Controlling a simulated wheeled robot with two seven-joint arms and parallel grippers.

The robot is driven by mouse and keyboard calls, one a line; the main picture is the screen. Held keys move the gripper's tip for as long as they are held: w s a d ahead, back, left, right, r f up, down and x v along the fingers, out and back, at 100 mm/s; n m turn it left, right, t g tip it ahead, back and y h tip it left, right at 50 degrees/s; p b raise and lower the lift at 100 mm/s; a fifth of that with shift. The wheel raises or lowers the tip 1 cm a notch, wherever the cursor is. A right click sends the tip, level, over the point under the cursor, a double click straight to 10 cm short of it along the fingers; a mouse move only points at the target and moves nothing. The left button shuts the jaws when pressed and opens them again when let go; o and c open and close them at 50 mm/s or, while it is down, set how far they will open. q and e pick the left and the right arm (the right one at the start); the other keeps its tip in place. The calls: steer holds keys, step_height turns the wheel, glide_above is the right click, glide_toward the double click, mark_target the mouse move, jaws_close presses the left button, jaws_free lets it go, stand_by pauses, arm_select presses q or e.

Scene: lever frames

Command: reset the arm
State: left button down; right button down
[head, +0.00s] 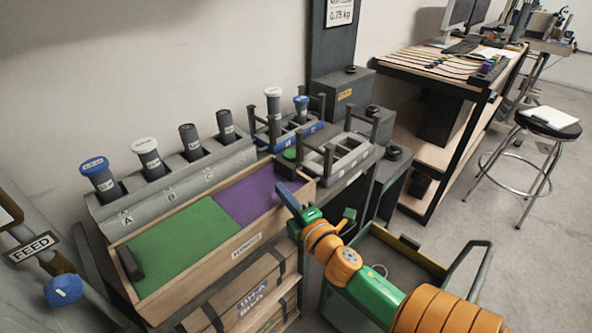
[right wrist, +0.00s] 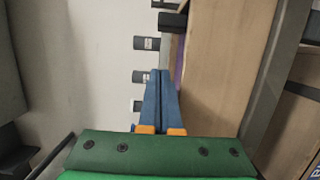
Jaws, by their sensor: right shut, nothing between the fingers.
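My right arm comes in from the lower right in the head view, in orange and green. Its gripper (head: 283,193) is above the right end of the wooden tray, by the purple section. In the right wrist view the two blue fingers of this gripper (right wrist: 160,76) lie together with nothing between them. My left gripper is not in view.
The wooden tray (head: 213,257) has a green mat (head: 180,245) and a purple mat (head: 255,196). Behind it a grey rack (head: 170,192) holds several capped cylinders. A lever with a blue knob (head: 63,290) stands at left by a FEED sign (head: 31,248).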

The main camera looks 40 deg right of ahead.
steer(key=v, duration=0.5)
steer(key=s+a+f+m+g+y+p, duration=0.1)
steer(key=s+f+m+g, duration=0.25)
steer(key=f, duration=0.95)
steer(key=s+a+f+m+g, duration=0.1)
steer(key=s+f+m+g, duration=0.3)
steer(key=f, duration=0.8)
steer(key=s+a+f+m+g+y+p, duration=0.1)
steer(key=s+a+f+m+g, duration=0.1)
steer(key=s+a+f+g, duration=0.2)
steer(key=s+a+f+m+g+y+p, duration=0.1)
steer(key=s+a+f+m+g, duration=0.2)
steer(key=s+f, duration=0.8)
steer(key=s+a+g, duration=0.2)
steer(key=s+a, duration=0.1)
steer(key=s, duration=0.3)
steer(key=shift+s+f+m+y, duration=0.3)
steer(key=shift+f+m+y, duration=0.05)
steer(key=shift+y, duration=0.05)
